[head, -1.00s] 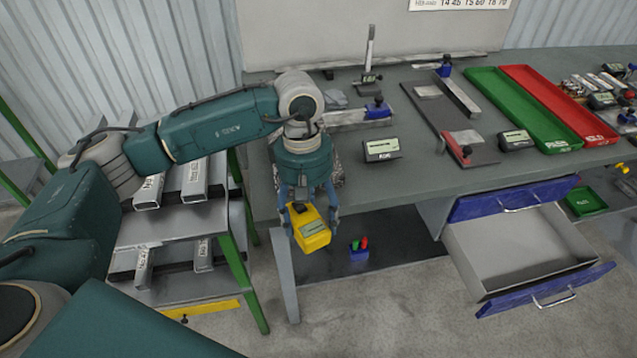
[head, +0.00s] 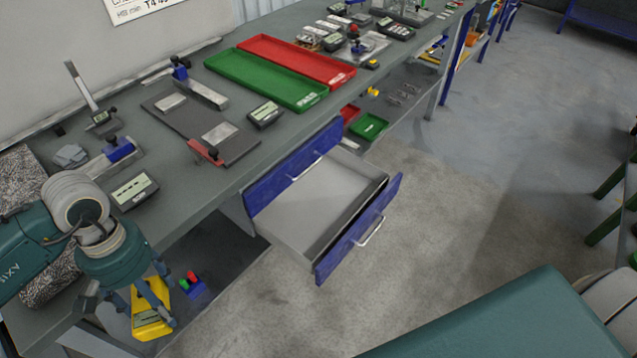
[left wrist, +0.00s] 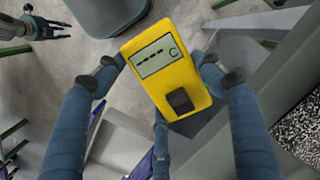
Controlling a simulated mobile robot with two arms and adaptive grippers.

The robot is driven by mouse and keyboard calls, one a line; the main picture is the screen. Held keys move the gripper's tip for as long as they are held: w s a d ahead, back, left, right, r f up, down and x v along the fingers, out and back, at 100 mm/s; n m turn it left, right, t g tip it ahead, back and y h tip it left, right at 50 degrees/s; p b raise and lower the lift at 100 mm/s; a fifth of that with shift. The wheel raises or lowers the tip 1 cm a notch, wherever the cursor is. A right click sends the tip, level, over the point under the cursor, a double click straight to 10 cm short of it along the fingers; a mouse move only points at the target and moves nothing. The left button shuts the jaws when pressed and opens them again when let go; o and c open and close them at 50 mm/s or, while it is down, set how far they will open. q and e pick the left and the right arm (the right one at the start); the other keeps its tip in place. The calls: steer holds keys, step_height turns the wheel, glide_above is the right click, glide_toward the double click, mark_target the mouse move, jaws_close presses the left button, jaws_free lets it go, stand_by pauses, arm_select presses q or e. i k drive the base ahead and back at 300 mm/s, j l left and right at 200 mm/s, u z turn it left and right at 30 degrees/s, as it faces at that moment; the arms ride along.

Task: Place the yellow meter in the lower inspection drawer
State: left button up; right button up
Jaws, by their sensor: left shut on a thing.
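The yellow meter (head: 150,322) is held in my left gripper (head: 150,308), at the lower left of the head view, in front of the bench. In the left wrist view, the meter (left wrist: 168,70) has its display and dark button facing the camera, and the fingers are closed on its sides. The lower inspection drawer (head: 318,205) is pulled open and its visible inside is empty. It lies to the right of my left gripper, well apart from it. My right gripper (left wrist: 50,30) shows at the upper left of the left wrist view, fingers apart and empty.
The upper drawer (head: 295,165) is shut above the open one. The bench top (head: 225,178) carries a green tray (head: 265,80), a red tray (head: 300,60), meters and gauges. A blue holder with red and green pieces (head: 193,286) is below the bench.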

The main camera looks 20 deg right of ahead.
mark_target(317, 213)
steer(key=i+l+u, duration=0.1)
steer(key=l, duration=0.45)
steer(key=i+l+u, duration=0.1)
steer(key=l, duration=0.5)
steer(key=i+l, duration=0.2)
steer(key=l, duration=0.35)
steer(key=i+l+u, duration=0.15)
steer(key=l, duration=0.45)
steer(key=l+u, duration=0.1)
steer(key=l, duration=0.45)
steer(key=i, duration=0.05)
